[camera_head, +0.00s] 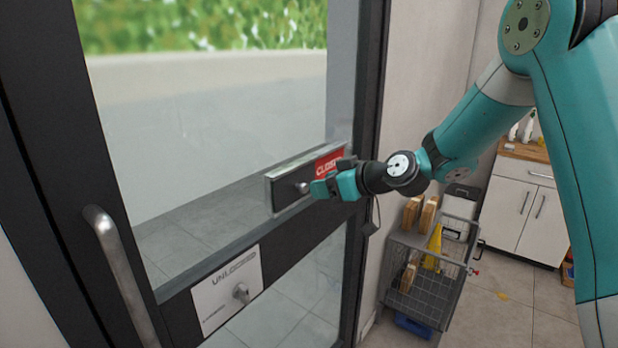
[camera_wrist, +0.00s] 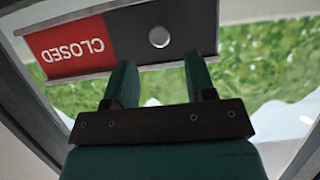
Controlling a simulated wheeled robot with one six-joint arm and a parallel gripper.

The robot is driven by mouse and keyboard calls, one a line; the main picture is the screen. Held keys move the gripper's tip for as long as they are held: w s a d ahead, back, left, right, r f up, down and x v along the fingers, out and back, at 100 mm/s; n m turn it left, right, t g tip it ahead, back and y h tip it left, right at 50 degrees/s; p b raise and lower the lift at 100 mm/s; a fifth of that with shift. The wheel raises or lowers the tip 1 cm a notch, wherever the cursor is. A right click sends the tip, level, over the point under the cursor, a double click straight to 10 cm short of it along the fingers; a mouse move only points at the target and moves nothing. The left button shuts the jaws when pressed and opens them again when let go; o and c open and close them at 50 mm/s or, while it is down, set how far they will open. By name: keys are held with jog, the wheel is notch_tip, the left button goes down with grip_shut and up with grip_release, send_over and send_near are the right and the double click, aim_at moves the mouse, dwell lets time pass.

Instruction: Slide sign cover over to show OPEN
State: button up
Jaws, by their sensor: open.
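The sign (camera_head: 284,193) is mounted on the glass door, with a dark sliding cover (camera_head: 283,202) over its left part in the head view. The red CLOSED panel (camera_head: 328,163) shows at the right. A round metal knob (camera_head: 302,187) sits on the cover. In the wrist view the picture is turned over: the red CLOSED panel (camera_wrist: 70,48) is at left, the dark cover (camera_wrist: 185,30) at right, and the knob (camera_wrist: 159,37) is ahead of the fingertips. My gripper (camera_wrist: 158,68) is open and empty, its fingertips close to the knob. I cannot tell whether they touch the sign.
A door handle (camera_head: 122,272) stands out at the left. A white plate with a lock knob (camera_head: 228,290) is below the sign. A wire cart (camera_head: 425,275) with boxes stands right of the door frame. White cabinets (camera_head: 525,205) are farther back.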

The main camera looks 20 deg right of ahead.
aim_at(306, 186)
jog(key=p+x, duration=0.1)
jog(key=x, duration=0.4)
jog(key=shift+w+a+f+p, duration=0.15)
jog(key=shift+w+a+p, duration=0.05)
jog(key=shift+w+p, duration=0.1)
grip_shut()
